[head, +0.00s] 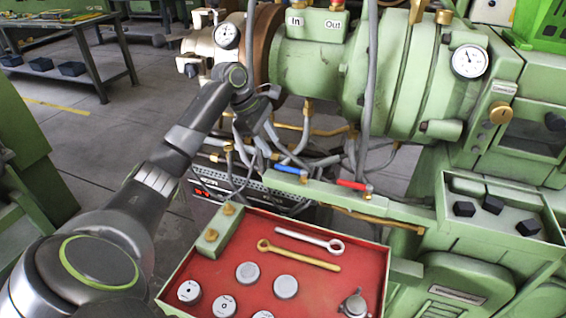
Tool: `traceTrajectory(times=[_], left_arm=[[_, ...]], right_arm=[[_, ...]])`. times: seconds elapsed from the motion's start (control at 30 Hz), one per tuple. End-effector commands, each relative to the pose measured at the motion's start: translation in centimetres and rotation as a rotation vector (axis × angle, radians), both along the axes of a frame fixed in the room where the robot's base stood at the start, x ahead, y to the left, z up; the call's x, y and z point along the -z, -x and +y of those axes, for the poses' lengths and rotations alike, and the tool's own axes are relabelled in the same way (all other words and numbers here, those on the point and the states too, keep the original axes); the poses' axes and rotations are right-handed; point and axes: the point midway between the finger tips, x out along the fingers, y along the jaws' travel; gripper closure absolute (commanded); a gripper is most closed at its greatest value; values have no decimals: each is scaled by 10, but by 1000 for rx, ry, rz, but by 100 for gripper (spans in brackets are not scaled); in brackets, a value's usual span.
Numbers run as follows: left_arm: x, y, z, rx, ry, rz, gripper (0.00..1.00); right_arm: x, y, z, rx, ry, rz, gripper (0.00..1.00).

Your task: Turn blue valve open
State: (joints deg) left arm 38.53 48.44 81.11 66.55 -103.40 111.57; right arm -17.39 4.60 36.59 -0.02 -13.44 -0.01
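The blue valve handle (290,170) lies on the green rail of the machine, near the middle of the head view. A red valve handle (350,185) sits to its right on the same rail. My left arm comes in from the lower left and bends down at the wrist. My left gripper (268,142) hangs above and to the left of the blue handle, in front of pipes and hoses. A gap seems to lie between it and the handle. The fingers are small and dark, so their opening cannot be told. My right gripper is not in view.
A red-lined tray (335,228) with wrenches and round caps stands below the rail. A green bin (480,230) with dark blocks is at the right. Grey hoses (370,90) run down near the handles. The large green extruder barrel (310,65) is behind.

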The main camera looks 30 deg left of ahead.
Motion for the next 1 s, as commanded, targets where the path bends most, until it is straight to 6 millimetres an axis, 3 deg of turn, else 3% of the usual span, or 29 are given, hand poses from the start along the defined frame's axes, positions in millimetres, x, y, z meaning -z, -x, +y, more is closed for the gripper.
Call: traceTrajectory(times=[0.2,0.4,0.83,1.0], left_arm=[[45,-12,-16,1,3,4,63],[69,-20,-25,1,1,2,63],[78,-22,-28,0,-1,0,63],[78,-22,-28,0,-1,0,84]], right_arm=[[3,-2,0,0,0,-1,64],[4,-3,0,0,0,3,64],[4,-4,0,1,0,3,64],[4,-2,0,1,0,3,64]])
